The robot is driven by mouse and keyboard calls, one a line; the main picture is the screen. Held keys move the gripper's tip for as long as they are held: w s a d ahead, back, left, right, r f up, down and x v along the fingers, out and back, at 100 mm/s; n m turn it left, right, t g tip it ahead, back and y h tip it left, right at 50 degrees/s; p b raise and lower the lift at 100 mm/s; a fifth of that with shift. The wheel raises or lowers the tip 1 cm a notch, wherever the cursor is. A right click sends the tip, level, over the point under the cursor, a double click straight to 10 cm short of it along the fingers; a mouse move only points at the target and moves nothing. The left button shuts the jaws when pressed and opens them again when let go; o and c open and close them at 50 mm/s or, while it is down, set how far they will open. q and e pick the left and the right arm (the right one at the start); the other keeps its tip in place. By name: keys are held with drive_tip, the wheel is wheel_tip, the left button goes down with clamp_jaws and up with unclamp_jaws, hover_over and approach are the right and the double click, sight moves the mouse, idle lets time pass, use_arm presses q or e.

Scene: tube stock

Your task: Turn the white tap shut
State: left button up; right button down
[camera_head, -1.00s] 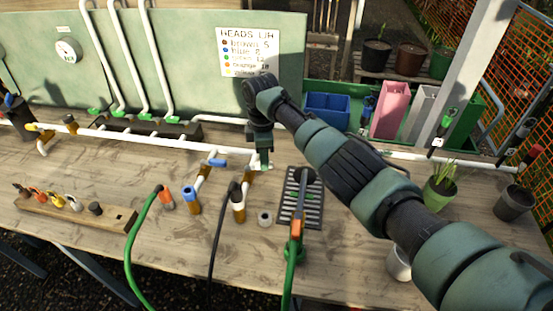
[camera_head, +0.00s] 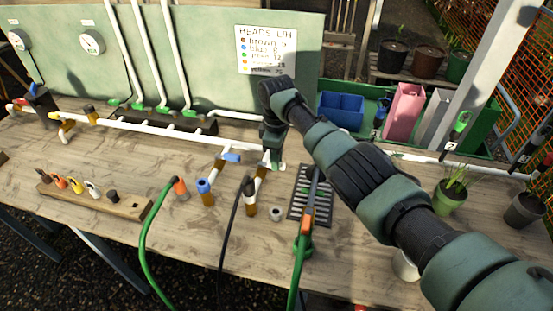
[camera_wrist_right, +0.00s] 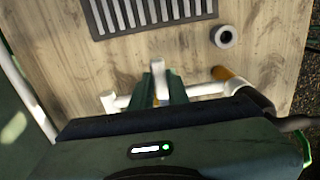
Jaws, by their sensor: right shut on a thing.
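The white tap's lever (camera_wrist_right: 160,82) shows in the right wrist view, standing out between the green fingers of my right gripper (camera_wrist_right: 157,88). The gripper is shut on it. The tap sits on a white pipe branch (camera_wrist_right: 200,90) that runs to a brown-ended elbow. In the head view my right gripper (camera_head: 276,160) points down at the branch right of the blue tap (camera_head: 231,157), and it hides most of the white tap. My left gripper is out of view.
A black drain grate (camera_head: 306,205) and a small grey ring (camera_head: 276,214) lie close by. Green hoses and a black hose (camera_head: 230,225) cross the table front. A wooden rack (camera_head: 125,207) of coloured heads stands left. A blue bin (camera_head: 341,110) stands behind.

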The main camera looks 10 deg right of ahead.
drive_tip(key=c, duration=1.4)
unclamp_jaws()
drive_tip(key=shift+d, duration=0.1)
drive_tip(key=shift+o, duration=0.2)
wheel_tip(320, 180, up, 8)
drive_tip(key=shift+f+b, duration=0.1)
drive_tip(key=shift+b, duration=0.7)
